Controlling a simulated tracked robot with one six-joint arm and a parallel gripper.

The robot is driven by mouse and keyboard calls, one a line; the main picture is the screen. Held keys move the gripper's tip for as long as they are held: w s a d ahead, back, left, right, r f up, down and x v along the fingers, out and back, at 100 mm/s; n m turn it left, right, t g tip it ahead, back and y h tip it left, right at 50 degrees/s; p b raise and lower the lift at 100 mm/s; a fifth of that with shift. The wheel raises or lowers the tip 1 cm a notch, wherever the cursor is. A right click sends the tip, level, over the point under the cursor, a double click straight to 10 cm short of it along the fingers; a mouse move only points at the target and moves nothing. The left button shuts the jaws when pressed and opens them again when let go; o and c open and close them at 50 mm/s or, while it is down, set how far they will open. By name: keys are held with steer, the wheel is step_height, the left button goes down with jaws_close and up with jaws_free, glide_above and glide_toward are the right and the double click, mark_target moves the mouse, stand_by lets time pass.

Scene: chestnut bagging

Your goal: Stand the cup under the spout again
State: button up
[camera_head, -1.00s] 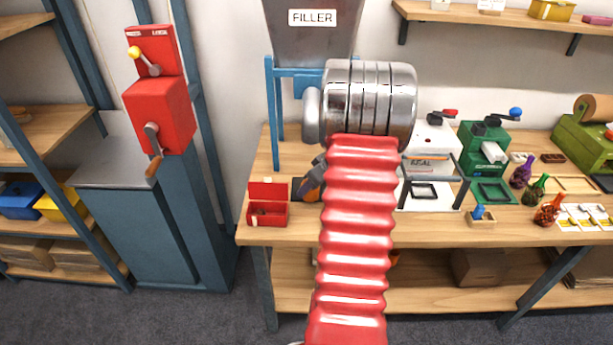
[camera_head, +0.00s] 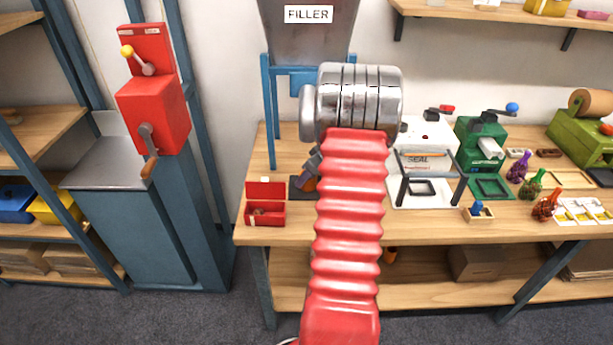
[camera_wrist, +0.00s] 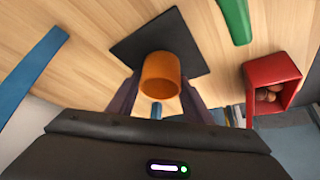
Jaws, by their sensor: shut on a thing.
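My gripper (camera_wrist: 160,88) is shut on an orange cup (camera_wrist: 160,77) in the wrist view, one dark finger on each side. The cup's open mouth shows to the camera, and it is in front of the black square mat (camera_wrist: 196,62). I cannot tell whether it touches the mat. In the head view my gripper (camera_head: 307,178) is partly hidden behind my arm, low over the mat beneath the filler (camera_head: 308,50), and the cup is mostly hidden. The filler is a grey hopper on a blue stand; its spout's lower end is not clear behind my arm.
A red box (camera_head: 265,208) holding chestnuts stands just left of the mat; it also shows in the wrist view (camera_wrist: 274,70). The blue stand leg (camera_head: 271,115) is close behind. A sealer (camera_head: 425,175) stands to the right. An orange object (camera_head: 390,254) lies on the lower shelf.

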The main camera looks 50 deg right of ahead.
steer(key=shift+f, duration=0.1)
steer(key=o, duration=1.6)
steer(key=shift+c, duration=0.2)
steer(key=v, duration=1.2)
